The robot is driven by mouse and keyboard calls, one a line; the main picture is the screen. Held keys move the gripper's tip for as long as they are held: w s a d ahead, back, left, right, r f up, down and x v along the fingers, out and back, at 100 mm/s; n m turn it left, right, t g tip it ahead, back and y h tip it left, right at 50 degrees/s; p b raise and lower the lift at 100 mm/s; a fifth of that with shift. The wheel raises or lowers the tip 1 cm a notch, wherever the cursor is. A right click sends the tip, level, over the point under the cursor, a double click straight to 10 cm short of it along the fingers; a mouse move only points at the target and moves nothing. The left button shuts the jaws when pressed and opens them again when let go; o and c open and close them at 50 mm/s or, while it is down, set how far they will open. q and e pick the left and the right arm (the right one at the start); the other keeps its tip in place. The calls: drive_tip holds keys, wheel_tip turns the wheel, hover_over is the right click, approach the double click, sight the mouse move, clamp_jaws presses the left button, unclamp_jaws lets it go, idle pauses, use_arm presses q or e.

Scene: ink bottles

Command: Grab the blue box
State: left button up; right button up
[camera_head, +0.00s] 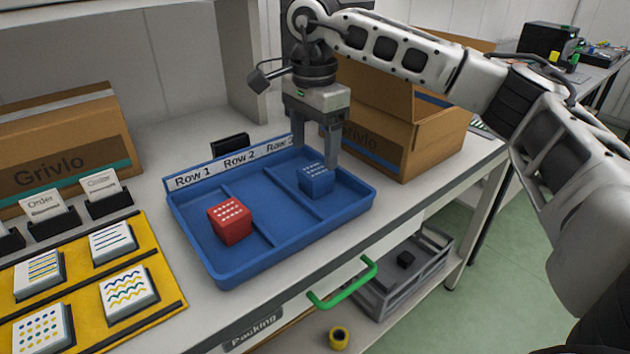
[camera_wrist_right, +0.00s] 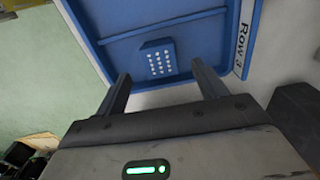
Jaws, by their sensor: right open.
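The blue box (camera_head: 316,182) is a small cube with white dots on top. It sits in the right part of the blue tray (camera_head: 215,270), under the Row 3 end of the label strip. My right gripper (camera_head: 316,163) is open, pointing down above and just behind the blue box. In the right wrist view the blue box (camera_wrist_right: 158,60) shows beyond the open fingers (camera_wrist_right: 160,90), between their lines, with nothing held. A red box (camera_head: 231,221) with white dots sits in the left part of the tray. My left gripper does not show.
A yellow board (camera_head: 165,262) with patterned cards lies at the left. A closed carton (camera_head: 60,145) stands at back left. An open carton (camera_head: 440,135) stands close to the right of my gripper. A green handle (camera_head: 342,285) juts from the table front.

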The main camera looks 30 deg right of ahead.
sight(313, 171)
drive_tip(key=shift+a+f, duration=0.2)
drive_tip(key=shift+f, duration=2.95)
drive_tip(key=shift+c, duration=0.3)
drive_tip(key=c, duration=1)
